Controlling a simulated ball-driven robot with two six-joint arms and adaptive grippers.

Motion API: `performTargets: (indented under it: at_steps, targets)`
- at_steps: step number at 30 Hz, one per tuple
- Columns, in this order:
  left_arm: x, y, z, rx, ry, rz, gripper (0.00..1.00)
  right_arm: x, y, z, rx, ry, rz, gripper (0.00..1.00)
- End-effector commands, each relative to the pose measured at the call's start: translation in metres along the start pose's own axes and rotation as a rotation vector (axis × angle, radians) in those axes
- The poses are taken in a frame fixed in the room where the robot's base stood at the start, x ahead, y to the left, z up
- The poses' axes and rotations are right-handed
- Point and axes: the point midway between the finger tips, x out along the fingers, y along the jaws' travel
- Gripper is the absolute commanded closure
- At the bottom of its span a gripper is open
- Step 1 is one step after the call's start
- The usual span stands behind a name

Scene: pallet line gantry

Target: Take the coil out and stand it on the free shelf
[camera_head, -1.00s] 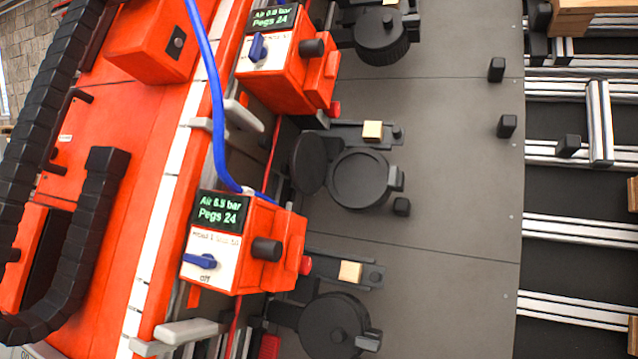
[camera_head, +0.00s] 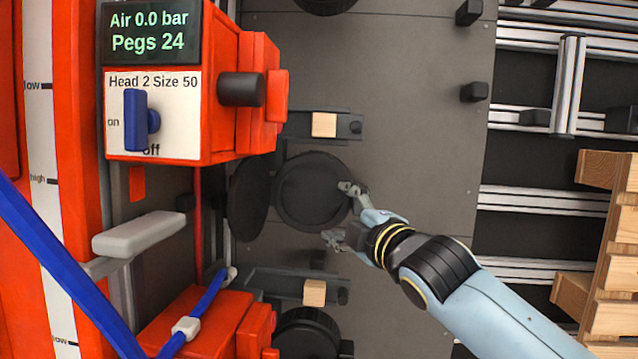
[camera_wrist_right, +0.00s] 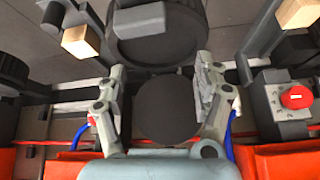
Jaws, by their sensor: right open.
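Below the orange head marked Head 2 (camera_head: 155,80), which reads Air 0.0 bar and Pegs 24, is a round dark magazine (camera_head: 305,195). Its round lid (camera_head: 249,195) stands open on the left. I cannot tell a coil apart from the dark inside. My right gripper (camera_head: 342,212) is open and empty at the magazine's right edge, fingers pointing left; contact is unclear. In the right wrist view the magazine (camera_wrist_right: 155,45) lies beyond the gripper (camera_wrist_right: 163,72), and the dark lid shows between the fingers. My left gripper is out of view. I cannot identify the free shelf.
Wooden blocks sit on dark rails above (camera_head: 324,125) and below (camera_head: 314,292) the magazine. A blue hose (camera_head: 60,260) crosses the lower left. Wooden pallet boards (camera_head: 610,255) stand at right.

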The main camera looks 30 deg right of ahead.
Motion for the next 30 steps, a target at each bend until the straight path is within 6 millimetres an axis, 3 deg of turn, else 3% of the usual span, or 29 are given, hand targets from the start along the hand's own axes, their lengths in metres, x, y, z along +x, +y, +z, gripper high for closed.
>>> performTargets:
  at_steps: [8, 18, 24, 30]
  targets:
    - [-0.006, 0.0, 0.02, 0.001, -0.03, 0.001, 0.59, 0.043, 0.005, -0.004, -0.03, 0.014, 0.021, 0.31]
    - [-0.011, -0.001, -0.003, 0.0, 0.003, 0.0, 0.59, 0.079, 0.004, -0.006, -0.028, 0.013, 0.02, 0.31]
    - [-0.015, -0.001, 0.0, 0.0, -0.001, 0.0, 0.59, 0.104, 0.003, -0.006, -0.027, 0.013, 0.019, 0.31]
    - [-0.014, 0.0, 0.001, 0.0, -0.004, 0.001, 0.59, 0.109, 0.002, -0.006, -0.026, 0.013, 0.019, 0.31]
